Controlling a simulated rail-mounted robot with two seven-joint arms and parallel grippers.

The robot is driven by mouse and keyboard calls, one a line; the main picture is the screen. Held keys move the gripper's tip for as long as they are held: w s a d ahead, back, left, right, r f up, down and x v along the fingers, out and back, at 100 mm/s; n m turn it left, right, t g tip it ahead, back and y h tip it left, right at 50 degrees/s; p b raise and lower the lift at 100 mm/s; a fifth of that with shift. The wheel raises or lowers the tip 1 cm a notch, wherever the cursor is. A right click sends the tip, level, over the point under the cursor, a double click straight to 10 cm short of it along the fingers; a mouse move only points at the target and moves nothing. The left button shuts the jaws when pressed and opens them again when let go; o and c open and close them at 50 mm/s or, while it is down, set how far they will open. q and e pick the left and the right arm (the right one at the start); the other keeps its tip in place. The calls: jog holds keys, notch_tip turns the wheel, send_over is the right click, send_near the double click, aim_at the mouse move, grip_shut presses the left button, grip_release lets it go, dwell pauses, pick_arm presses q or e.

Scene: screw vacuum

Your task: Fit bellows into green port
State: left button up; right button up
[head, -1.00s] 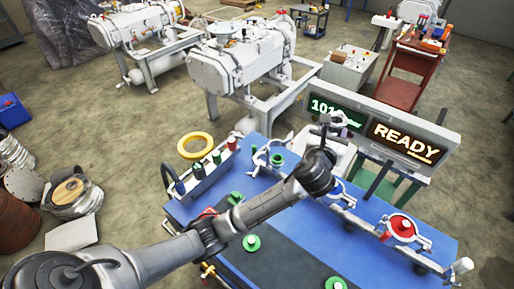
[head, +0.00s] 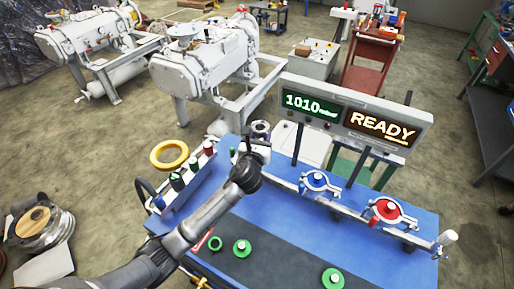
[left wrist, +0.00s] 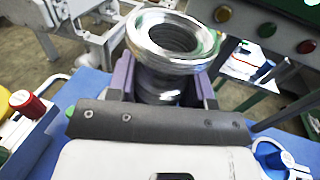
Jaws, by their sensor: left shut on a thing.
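The bellows (head: 261,128), a silvery metal piece, shows at my left gripper (head: 257,143) in the head view. In the left wrist view, its bright round flange (left wrist: 172,40) tops a ribbed body between the purple fingers of my left gripper (left wrist: 165,88), which is shut on it. It looks held upright above the table's back edge. The green port cannot be made out; my left arm covers the left part of the rail. The blue port (head: 317,181) and red port (head: 387,209) sit in clamps to the right. My right gripper is out of view.
A display panel (head: 350,113) reads 1010 and READY behind the rail. Green caps (head: 242,247) lie on the dark mat (head: 285,262). The blue table's right front is clear.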

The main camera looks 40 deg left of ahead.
pick_arm(q)
jog(key=shift+s+a+f, duration=0.2)
jog(key=shift+a+f, duration=0.15)
jog(key=shift+a, duration=0.15)
notch_tip(320, 180, down, 4)
jog(key=shift+r+b, duration=0.1)
jog(key=shift+b, duration=0.7)
jog(key=shift+f, duration=0.55)
jog(key=o, duration=1.1)
jog(key=shift+c, duration=0.2)
